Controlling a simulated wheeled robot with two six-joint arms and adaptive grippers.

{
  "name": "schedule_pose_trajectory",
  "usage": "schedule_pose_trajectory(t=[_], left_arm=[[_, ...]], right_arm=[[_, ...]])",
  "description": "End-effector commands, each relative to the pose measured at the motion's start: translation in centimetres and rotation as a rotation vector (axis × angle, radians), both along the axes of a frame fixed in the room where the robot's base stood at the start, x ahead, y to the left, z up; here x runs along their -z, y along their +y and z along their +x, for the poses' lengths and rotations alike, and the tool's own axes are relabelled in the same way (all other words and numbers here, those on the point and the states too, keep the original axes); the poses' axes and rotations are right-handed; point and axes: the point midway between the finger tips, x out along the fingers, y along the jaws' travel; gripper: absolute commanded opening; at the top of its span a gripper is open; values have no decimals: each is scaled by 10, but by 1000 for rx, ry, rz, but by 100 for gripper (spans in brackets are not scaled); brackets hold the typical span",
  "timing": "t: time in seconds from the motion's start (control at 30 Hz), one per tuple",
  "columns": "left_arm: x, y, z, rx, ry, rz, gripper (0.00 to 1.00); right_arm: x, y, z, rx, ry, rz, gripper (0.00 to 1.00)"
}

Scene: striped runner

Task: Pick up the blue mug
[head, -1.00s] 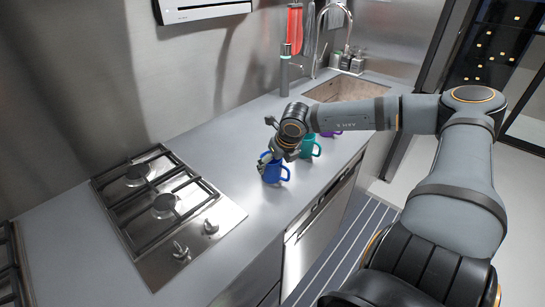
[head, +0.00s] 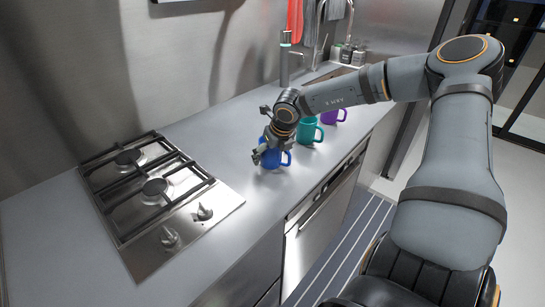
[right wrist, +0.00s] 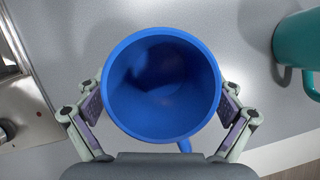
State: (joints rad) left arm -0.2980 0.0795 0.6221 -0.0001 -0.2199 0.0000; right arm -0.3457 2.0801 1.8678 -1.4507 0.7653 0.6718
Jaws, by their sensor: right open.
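The blue mug (head: 284,158) stands upright on the grey counter, partly hidden by my right gripper (head: 262,153) in the head view. In the right wrist view the blue mug (right wrist: 162,85) is seen from above, open and empty, with its handle toward the bottom. My right gripper (right wrist: 160,108) is open, with one finger on each side of the mug. The finger pads look very close to the mug's wall; I cannot tell whether they touch. My left gripper is not in view.
A teal mug (head: 311,130) stands just behind the blue one, and a purple mug (head: 334,115) stands beyond it. A gas hob (head: 165,200) lies to the left. The counter's front edge is close on the right.

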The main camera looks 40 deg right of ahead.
Motion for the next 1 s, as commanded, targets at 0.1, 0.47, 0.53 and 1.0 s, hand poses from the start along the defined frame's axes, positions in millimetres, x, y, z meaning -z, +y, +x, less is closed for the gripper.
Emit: schedule_pose_trajectory(t=[0.1,0.47,0.53,1.0], left_arm=[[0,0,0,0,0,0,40],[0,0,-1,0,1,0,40],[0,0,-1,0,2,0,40],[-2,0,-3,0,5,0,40]], right_arm=[[0,0,0,1,0,1,93],[0,0,0,0,0,1,53],[0,0,0,0,0,1,43],[-4,-1,0,1,-1,0,22]])
